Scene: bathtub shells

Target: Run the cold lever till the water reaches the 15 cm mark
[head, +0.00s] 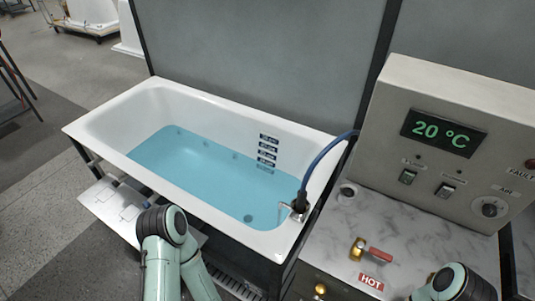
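The white bathtub (100,120) holds blue water (190,165). A column of dark depth labels (268,145) is on its far inner wall; the water's edge is near the lowest labels, whose figures are too small to read surely. A blue hose (325,152) runs to a fitting (300,206) on the tub's right rim. A lever with a red handle (380,256) stands on the marble counter by a HOT label (371,282). I cannot see a cold lever; my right arm covers part of the counter. Only links of both arms show at the bottom; neither gripper is visible.
A control panel (400,85) stands behind the counter (415,235), with a display (443,131) reading 20 °C, two switches and a dial (490,208). A brass knob (320,289) is on the counter's front. A grey wall panel (260,50) stands behind the tub.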

